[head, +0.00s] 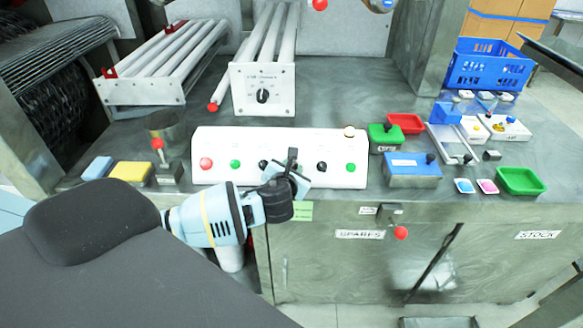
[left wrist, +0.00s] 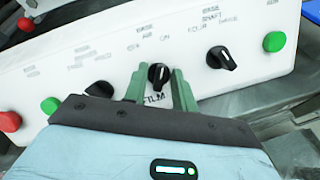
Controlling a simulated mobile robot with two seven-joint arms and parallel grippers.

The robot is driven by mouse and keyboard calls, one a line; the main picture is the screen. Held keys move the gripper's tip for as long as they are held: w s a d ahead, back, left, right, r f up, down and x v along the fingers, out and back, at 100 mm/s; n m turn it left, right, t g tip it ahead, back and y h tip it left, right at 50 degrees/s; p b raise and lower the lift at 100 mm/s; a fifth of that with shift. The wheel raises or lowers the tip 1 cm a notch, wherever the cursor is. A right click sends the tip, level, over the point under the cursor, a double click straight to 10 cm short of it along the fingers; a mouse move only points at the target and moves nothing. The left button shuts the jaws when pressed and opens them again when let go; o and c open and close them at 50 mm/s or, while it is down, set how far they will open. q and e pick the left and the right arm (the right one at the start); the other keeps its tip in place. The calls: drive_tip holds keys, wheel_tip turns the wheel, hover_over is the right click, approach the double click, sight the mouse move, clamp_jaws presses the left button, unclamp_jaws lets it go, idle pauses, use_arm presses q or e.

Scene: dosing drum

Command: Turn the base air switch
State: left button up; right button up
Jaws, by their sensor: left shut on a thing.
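The white control box (head: 215,179) lies across the middle of the bench in the head view. The base air switch (left wrist: 157,74) is a black knob in the left wrist view, under printing that reads "BASE AIR" and "ON". Its white mark points roughly up. My left gripper (left wrist: 160,85) is shut on this knob, with a green finger at each side. In the head view my left gripper (head: 292,168) reaches the box face from below and mostly hides the knob. My right gripper is not in view.
Beside the held knob are another black knob (left wrist: 100,90) at left and the base shaft knob (left wrist: 221,58) at right. Red (head: 205,163) and green (head: 350,167) buttons sit further out. A blue box (head: 412,170) stands close to the control box's right end.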

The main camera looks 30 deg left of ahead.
use_arm(q)
drive_tip(key=n, duration=0.1)
drive_tip(key=n+y+p, duration=0.1)
drive_tip(key=shift+d+r+n, duration=0.1)
drive_tip(key=shift+r+n, duration=0.15)
drive_tip(key=shift+n, duration=0.15)
drive_tip(key=shift+n+y+p, duration=0.3)
drive_tip(key=shift+n+p, duration=0.2)
drive_tip(key=shift+n, duration=0.6)
drive_tip(key=n, duration=0.3)
drive_tip(key=shift+f+g+y, duration=0.25)
drive_tip(key=shift+g+y, duration=0.15)
drive_tip(key=shift+n+g+y, duration=0.3)
drive_tip(key=shift+n, duration=1)
drive_tip(key=shift+n+g+y, duration=0.3)
drive_tip(key=shift+n, duration=1)
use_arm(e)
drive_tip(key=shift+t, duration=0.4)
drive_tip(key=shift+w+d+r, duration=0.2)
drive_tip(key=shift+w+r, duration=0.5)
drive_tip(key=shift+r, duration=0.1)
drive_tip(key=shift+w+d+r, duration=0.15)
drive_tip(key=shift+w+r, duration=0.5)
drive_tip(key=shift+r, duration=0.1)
use_arm(q)
drive_tip(key=o, duration=0.6)
drive_tip(key=shift+v, duration=3.85)
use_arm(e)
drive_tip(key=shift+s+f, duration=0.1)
